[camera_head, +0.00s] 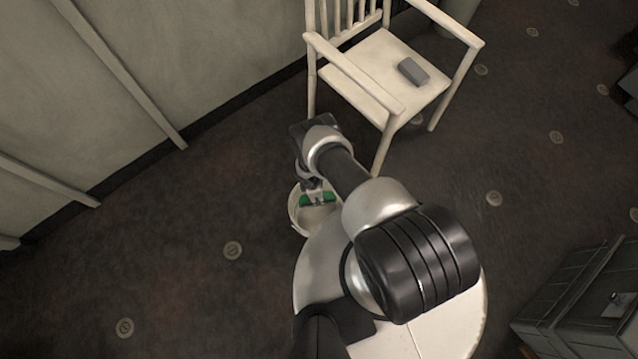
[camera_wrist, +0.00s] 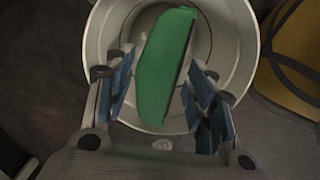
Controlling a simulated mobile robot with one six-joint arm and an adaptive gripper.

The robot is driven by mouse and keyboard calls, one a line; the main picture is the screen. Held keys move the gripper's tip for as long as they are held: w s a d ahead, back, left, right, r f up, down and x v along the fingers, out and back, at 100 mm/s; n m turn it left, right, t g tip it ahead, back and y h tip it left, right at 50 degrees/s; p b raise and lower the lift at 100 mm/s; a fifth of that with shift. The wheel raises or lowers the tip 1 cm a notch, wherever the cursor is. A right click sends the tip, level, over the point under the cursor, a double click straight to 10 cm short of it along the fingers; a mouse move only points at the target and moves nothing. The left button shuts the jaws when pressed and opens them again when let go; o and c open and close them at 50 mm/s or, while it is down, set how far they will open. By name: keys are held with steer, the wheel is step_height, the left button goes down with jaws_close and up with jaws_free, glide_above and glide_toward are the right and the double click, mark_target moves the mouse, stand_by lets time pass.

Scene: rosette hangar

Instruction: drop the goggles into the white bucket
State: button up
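The green goggles (camera_wrist: 165,65) show inside the outline of the white bucket (camera_wrist: 101,40) in the wrist view. In the head view the goggles (camera_head: 318,200) appear at the mouth of the white bucket (camera_head: 294,218), which stands on the floor, partly hidden by my arm. My gripper (camera_wrist: 162,95) points down over the bucket. I cannot tell whether the goggles rest on the bucket's bottom.
A cream chair (camera_head: 375,75) with a grey block (camera_head: 413,72) on its seat stands behind the bucket. A pale wall (camera_head: 120,70) is at left. A grey crate (camera_head: 575,305) is at lower right. A yellow object (camera_wrist: 298,45) is beside the bucket. The left floor is clear.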

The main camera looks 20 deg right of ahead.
steer(key=o, duration=0.3)
steer(key=shift+o, duration=0.2)
steer(key=shift+r, duration=0.1)
step_height(320, 180, up, 12)
steer(key=a, duration=0.1)
steer(key=shift+a, duration=0.2)
stand_by(0.3)
steer(key=shift+w, duration=0.2)
